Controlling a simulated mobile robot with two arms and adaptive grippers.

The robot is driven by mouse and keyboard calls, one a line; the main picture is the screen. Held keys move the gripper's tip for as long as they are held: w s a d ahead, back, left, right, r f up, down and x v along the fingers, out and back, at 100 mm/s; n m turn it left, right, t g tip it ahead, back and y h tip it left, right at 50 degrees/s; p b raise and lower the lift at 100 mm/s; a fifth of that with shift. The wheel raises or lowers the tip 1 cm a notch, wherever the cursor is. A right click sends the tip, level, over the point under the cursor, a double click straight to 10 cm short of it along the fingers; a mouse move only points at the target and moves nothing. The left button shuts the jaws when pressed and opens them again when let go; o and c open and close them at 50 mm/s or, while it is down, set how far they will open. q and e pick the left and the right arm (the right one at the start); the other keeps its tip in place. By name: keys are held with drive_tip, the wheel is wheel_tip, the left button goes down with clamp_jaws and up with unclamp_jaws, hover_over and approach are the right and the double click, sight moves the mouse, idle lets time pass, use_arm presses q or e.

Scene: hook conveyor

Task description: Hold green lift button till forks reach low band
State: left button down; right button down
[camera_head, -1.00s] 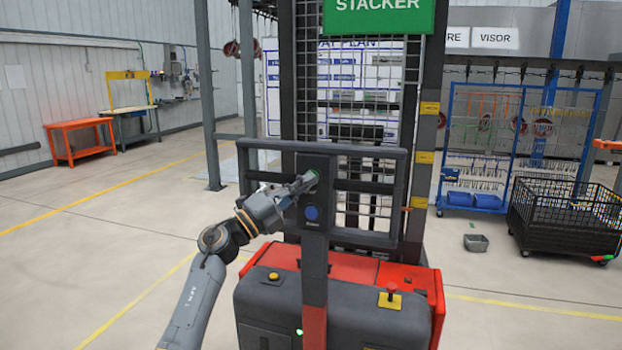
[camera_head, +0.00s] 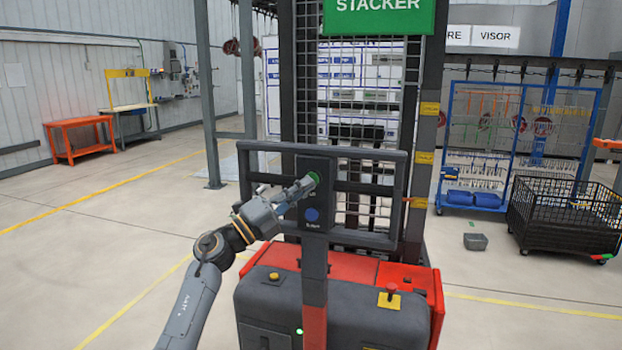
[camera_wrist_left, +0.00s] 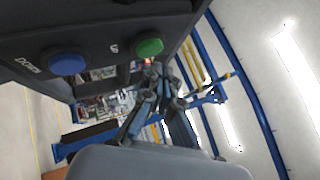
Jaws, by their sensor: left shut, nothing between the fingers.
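The green lift button (camera_head: 314,178) sits at the top of the dark control panel on the stacker (camera_head: 365,290), above a blue button (camera_head: 312,214). It also shows in the left wrist view (camera_wrist_left: 149,46), with the blue button (camera_wrist_left: 67,63) to its left. My left gripper (camera_head: 309,184) is shut and empty, its fingertips right at the green button's lower edge. I cannot tell whether they touch it. The low yellow band (camera_head: 418,202) is on the right mast post, under two others. The forks are not clearly visible behind the mesh. My right gripper is out of view.
The stacker's grey handle frame (camera_head: 397,195) surrounds the panel. A red stop button (camera_head: 392,289) and a yellow knob (camera_head: 274,275) are on its body. Floor at left is open.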

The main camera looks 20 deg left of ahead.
use_arm(q)
drive_tip(key=s+p, duration=0.2)
drive_tip(key=s, duration=0.3)
drive_tip(key=shift+a+p, duration=0.1)
drive_tip(key=shift+p, duration=0.3)
idle(0.5)
